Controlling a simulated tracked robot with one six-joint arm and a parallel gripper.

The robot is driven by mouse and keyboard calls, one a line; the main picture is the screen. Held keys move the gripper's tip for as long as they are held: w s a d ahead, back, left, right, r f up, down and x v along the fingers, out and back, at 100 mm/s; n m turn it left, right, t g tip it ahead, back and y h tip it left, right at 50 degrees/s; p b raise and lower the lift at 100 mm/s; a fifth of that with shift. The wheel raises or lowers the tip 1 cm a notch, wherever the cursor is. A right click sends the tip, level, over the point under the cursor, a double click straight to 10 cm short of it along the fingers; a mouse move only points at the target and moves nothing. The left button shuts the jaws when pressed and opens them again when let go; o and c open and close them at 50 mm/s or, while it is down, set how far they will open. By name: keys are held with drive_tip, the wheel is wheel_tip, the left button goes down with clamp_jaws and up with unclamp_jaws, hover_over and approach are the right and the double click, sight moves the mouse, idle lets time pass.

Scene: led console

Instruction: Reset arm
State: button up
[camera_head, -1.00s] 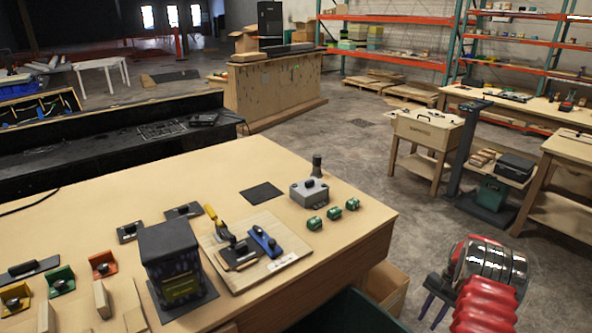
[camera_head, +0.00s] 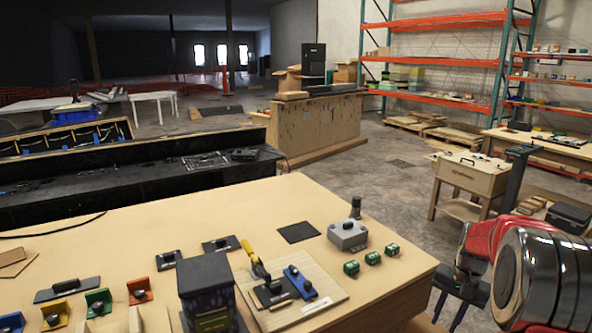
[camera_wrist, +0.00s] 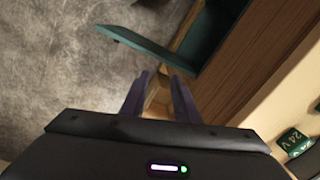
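My gripper (camera_head: 450,312) hangs at the lower right of the head view, beyond the right edge of the wooden table (camera_head: 150,226). In the wrist view the two purple fingers of my gripper (camera_wrist: 159,84) stand apart with nothing seen between them. The grey concrete floor (camera_wrist: 60,60) shows past them. On the table are a grey box with a black knob (camera_head: 347,236), several green blocks (camera_head: 372,258), a board with a blue tool (camera_head: 300,284) and a yellow-handled tool (camera_head: 257,263), and a dark square container (camera_head: 206,290).
A dark green open bin edge (camera_wrist: 155,48) and the table's wooden side (camera_wrist: 235,75) lie close to my gripper in the wrist view. A wooden cart (camera_head: 470,172) stands farther off at right. The floor between is mostly clear.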

drive_tip(key=s+a+r+n+t+h, duration=0.1)
drive_tip(key=s+a+r+n, duration=0.1)
drive_tip(key=s+a+r, duration=0.4)
drive_tip(key=s+a+r+n+t, duration=0.15)
drive_tip(key=s+a+r, duration=0.25)
drive_tip(key=a+r, duration=0.45)
drive_tip(key=s+a+r+n+t, duration=0.1)
drive_tip(key=s+a, duration=0.3)
drive_tip(key=s, duration=0.4)
drive_tip(key=s+a+n+t, duration=0.1)
drive_tip(key=s+a+n, duration=0.2)
drive_tip(key=s+a, duration=0.2)
drive_tip(key=s, duration=0.3)
drive_tip(key=shift+s+a+r+t, duration=0.25)
drive_tip(key=shift+a+r+t, duration=0.05)
drive_tip(key=shift+r+t, duration=0.1)
